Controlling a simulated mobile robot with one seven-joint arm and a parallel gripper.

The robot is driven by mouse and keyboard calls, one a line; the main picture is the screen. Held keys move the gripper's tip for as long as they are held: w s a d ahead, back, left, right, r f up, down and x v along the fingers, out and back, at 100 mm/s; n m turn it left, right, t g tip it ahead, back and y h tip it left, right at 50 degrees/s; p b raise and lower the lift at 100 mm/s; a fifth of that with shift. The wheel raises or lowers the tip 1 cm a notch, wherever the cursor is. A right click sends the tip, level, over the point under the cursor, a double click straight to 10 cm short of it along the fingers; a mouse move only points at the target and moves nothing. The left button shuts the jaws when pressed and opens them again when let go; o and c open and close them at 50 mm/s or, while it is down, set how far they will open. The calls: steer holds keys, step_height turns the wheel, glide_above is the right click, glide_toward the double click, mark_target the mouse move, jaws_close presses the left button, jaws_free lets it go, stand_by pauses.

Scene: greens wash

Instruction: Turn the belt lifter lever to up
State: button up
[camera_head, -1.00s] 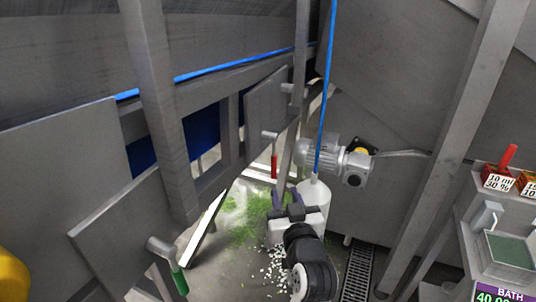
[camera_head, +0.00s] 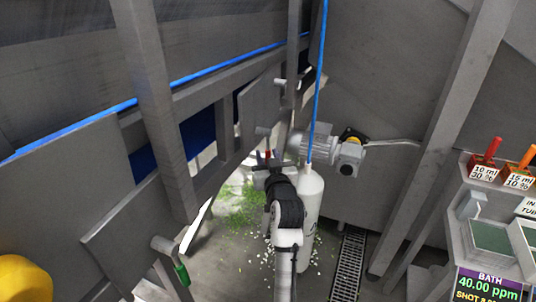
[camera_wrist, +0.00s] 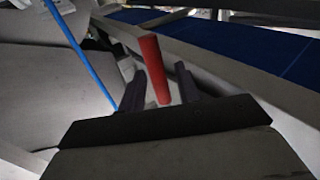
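A lever with a red handle (camera_head: 267,154) sits on a grey plate beside the belt frame. My gripper (camera_head: 268,168) is right at this handle in the head view and covers part of it. In the wrist view, the red handle (camera_wrist: 153,68) stands between the two dark fingers of my gripper (camera_wrist: 160,80). The fingers are open, with a gap showing on each side of the handle. A second lever with a green handle (camera_head: 182,275) hangs at the lower left. No label tells which lever is the belt lifter.
A white cylinder (camera_head: 311,190) with a blue hose stands right of my arm. A grey motor (camera_head: 325,147) is behind it. A grey post (camera_head: 155,110) rises at left. A control panel (camera_head: 482,285) is at the lower right. Green scraps (camera_head: 240,213) litter the floor.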

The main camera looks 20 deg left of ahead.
jaws_close()
